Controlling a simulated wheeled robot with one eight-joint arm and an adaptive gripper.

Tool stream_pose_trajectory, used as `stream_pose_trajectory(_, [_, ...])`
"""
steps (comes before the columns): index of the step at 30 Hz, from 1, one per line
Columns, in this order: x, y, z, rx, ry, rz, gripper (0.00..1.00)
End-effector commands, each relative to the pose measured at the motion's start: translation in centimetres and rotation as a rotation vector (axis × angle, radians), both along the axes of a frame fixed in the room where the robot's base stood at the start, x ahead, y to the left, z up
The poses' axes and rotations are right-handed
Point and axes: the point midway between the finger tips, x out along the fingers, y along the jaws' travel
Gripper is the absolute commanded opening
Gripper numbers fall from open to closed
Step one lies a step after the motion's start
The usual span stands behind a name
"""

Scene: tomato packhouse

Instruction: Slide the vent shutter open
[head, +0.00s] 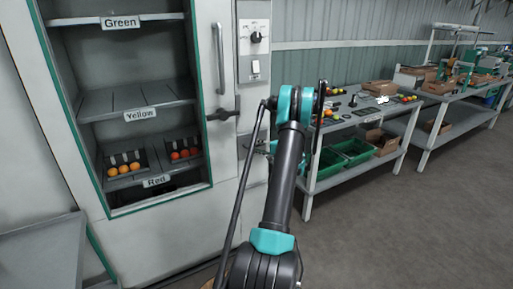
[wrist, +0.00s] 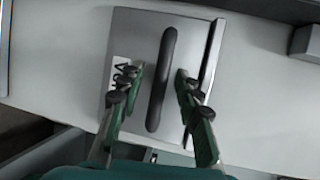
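In the wrist view, the vent shutter (wrist: 140,30) appears as a light grey metal plate on a pale wall, with a partly covered label at its left. A long dark upright handle (wrist: 168,45) stands on it, slightly tilted. My gripper (wrist: 160,80) is open, with one green finger on each side of the handle. A gap shows between each finger and the handle. A dark strip runs along the plate's right edge. In the head view, my arm hides most of the gripper and the shutter beside the cabinet.
A white cabinet (head: 160,237) with Green, Yellow and Red shelves stands at left; tomatoes sit in trays on the lower shelf. A switch panel (head: 254,50) is on its right. Work tables (head: 340,131) with green crates and boxes stand at right. The floor (head: 400,235) at right is clear.

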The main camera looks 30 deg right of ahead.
Motion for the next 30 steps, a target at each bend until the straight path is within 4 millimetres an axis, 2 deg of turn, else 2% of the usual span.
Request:
stream_pose_trajectory(10, [0.37, 0.15, -0.09, 0.0, 0.0, 0.0, 0.34])
stream_pose_trajectory(19, [0.35, 0.15, -0.09, 0.0, 0.0, 0.0, 0.0])
stream_pose_trajectory(30, [0.35, 0.14, -0.12, 0.0, 0.0, 0.0, 0.0])
